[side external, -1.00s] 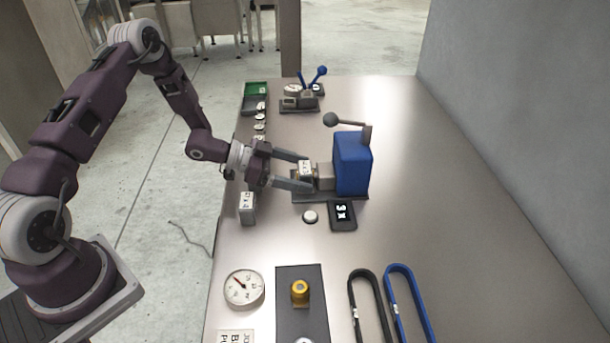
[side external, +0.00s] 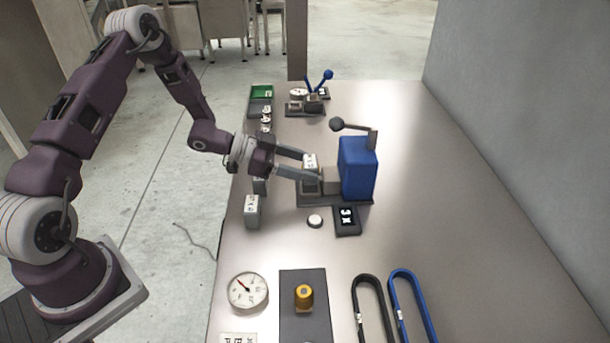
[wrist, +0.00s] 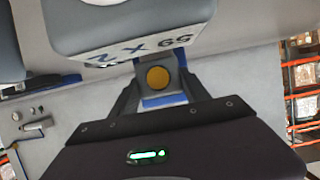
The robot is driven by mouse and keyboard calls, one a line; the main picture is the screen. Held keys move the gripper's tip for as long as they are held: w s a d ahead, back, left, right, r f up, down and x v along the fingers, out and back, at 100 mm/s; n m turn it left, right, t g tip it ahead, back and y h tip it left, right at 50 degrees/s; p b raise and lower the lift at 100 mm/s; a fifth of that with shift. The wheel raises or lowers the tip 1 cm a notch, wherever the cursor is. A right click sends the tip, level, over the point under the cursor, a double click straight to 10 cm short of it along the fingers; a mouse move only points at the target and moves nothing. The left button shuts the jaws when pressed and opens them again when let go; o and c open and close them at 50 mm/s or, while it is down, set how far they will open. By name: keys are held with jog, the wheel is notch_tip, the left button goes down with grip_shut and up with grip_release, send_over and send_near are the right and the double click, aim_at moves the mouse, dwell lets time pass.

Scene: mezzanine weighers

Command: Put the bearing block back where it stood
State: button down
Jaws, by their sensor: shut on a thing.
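My gripper (side external: 312,166) is shut on a small grey block with a white label on top (side external: 309,159), which I take to be the bearing block. It is held just left of the blue press (side external: 358,168), close to the press's grey front part; I cannot tell whether it clears the dark base plate (side external: 320,201). In the wrist view the labelled block (wrist: 128,38) fills the top middle, its printed characters upside down. The block's underside is hidden.
Similar labelled blocks (side external: 252,211) stand along the left table edge. A white button (side external: 315,221) and a small display (side external: 347,220) lie before the press. Nearer are a dial gauge (side external: 248,291), a brass part (side external: 304,296) and belts (side external: 411,303). The table's right side is clear.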

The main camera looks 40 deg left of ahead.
jog(key=s+a+r+n+t+y, duration=0.1)
jog(key=s+r, duration=0.3)
jog(key=r, duration=0.4)
jog(key=s+a+r+n+t+y, duration=0.1)
jog(key=s+r+n+y, duration=0.3)
jog(key=r, duration=0.4)
jog(key=shift+s+a+r+n+t+y, duration=0.15)
jog(key=shift+a+r+n+t+y, duration=0.15)
jog(key=shift+t, duration=0.4)
